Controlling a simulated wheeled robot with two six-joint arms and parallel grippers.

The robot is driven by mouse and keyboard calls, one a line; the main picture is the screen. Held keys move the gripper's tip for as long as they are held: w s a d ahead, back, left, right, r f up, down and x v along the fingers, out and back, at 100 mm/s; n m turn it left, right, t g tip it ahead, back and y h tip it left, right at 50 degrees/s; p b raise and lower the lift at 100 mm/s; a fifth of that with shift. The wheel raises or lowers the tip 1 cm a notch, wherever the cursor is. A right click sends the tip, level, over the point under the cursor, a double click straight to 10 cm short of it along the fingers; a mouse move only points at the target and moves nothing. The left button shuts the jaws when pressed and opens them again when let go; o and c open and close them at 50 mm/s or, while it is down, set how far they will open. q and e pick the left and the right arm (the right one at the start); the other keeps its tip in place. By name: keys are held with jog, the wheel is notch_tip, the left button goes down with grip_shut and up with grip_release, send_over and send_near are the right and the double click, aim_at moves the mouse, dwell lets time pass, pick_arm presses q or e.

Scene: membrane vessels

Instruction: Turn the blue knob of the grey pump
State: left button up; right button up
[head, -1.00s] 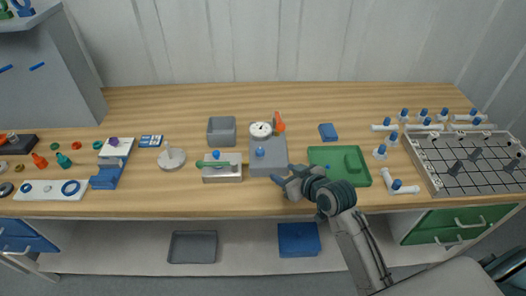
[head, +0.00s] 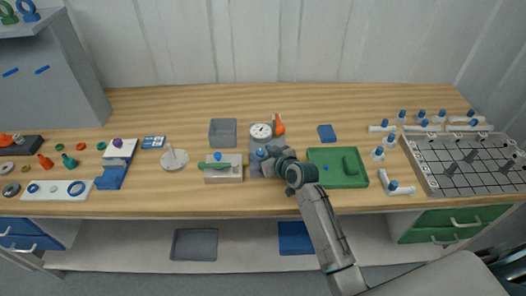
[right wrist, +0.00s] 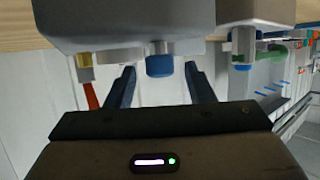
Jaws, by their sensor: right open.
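The grey pump (head: 255,168) stands at the middle of the bench, partly hidden behind my right gripper. Its blue knob (head: 261,153) shows at the fingertips of my right gripper (head: 267,154). In the right wrist view, the picture is upside down and the blue knob (right wrist: 160,64) sits between the two open fingers (right wrist: 160,70), with a gap on each side. The grey pump body (right wrist: 115,22) fills the top of that view. My right gripper is open and holds nothing. My left gripper is not in view.
A white gauge (head: 261,131) and an orange handle (head: 278,126) stand behind the pump. A silver block with a green bar (head: 223,174) is close on the left. A green tray (head: 325,181) lies right. A grey bin (head: 223,141) is behind left.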

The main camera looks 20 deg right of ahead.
jog(key=shift+w, duration=0.1)
jog(key=c, duration=1)
jog(key=shift+f+b, duration=0.15)
jog(key=shift+b, duration=0.4)
jog(key=n+g+y+b, duration=0.1)
jog(key=n+y+b, duration=0.1)
jog(key=b, duration=0.1)
jog(key=n+g+y+b, duration=0.1)
jog(key=b, duration=0.2)
jog(key=n+g+y+b, duration=0.1)
jog(key=n+y+b, duration=0.1)
jog(key=b, duration=0.2)
jog(key=shift+w+d+f+n+y, duration=0.15)
jog(key=shift+w+d+n+y, duration=0.1)
jog(key=shift+d+n+y, duration=0.1)
jog(key=shift+n+g+y+b, duration=0.35)
jog(key=shift+n+g+b, duration=0.1)
jog(key=shift+g+b, duration=0.2)
jog(key=shift+r+n+g+b, duration=0.2)
jog(key=shift+n+g+b, duration=0.1)
jog(key=shift+b, duration=0.15)
jog(key=shift+y, duration=0.3)
jog(key=shift+r, duration=0.1)
jog(key=o, duration=1)
jog(key=shift+g, duration=0.25)
